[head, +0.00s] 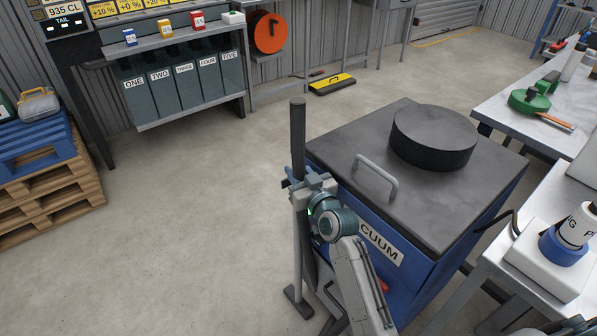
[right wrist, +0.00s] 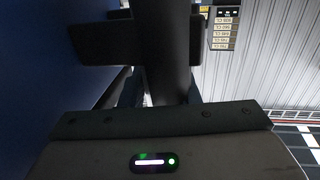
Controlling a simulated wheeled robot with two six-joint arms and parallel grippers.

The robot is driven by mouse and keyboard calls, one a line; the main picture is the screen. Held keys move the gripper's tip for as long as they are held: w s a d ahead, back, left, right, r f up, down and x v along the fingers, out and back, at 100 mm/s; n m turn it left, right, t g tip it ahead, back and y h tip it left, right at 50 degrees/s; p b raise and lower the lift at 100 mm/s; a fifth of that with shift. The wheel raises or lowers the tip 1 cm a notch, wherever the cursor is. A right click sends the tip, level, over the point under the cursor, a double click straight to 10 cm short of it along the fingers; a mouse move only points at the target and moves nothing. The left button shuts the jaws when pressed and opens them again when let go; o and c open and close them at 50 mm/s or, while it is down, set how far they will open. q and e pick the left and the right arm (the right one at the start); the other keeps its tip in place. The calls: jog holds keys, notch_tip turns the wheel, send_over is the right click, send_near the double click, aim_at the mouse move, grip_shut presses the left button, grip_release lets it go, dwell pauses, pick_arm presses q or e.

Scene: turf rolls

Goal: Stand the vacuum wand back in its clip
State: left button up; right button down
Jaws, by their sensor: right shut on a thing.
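The vacuum wand (head: 298,135) stands roughly upright at the left side of the blue vacuum (head: 405,285). It has a dark upper end, a grey tube and a flat foot (head: 298,301) on the floor. My right gripper (head: 307,187) is shut on the wand below its dark upper end. In the right wrist view the dark wand (right wrist: 168,55) runs up between dark blocks close to the gripper. I cannot make out the clip, nor tell whether the wand sits in it.
The vacuum's grey lid (head: 335,150) carries a handle (head: 377,172) and a round black drum (head: 433,138). Worktables (head: 487,262) stand to the right. A pallet stack (head: 50,200) is at the left, a bin rack (head: 190,122) behind. The floor left of the wand is clear.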

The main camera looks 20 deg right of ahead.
jog(key=c, duration=1.4)
grip_release()
jog(key=shift+c, duration=0.2)
pick_arm(q)
jog(key=shift+r, duration=0.15)
pick_arm(e)
jog(key=o, duration=0.3)
jog(key=shift+o, duration=0.2)
jog(key=shift+s+d, duration=0.1)
jog(key=shift+s, duration=0.15)
pick_arm(q)
jog(key=shift+v, duration=0.8)
pick_arm(e)
jog(key=s+d, duration=0.2)
jog(key=s, duration=0.9)
jog(key=shift+s, duration=0.15)
pick_arm(q)
jog(key=shift+w, duration=0.15)
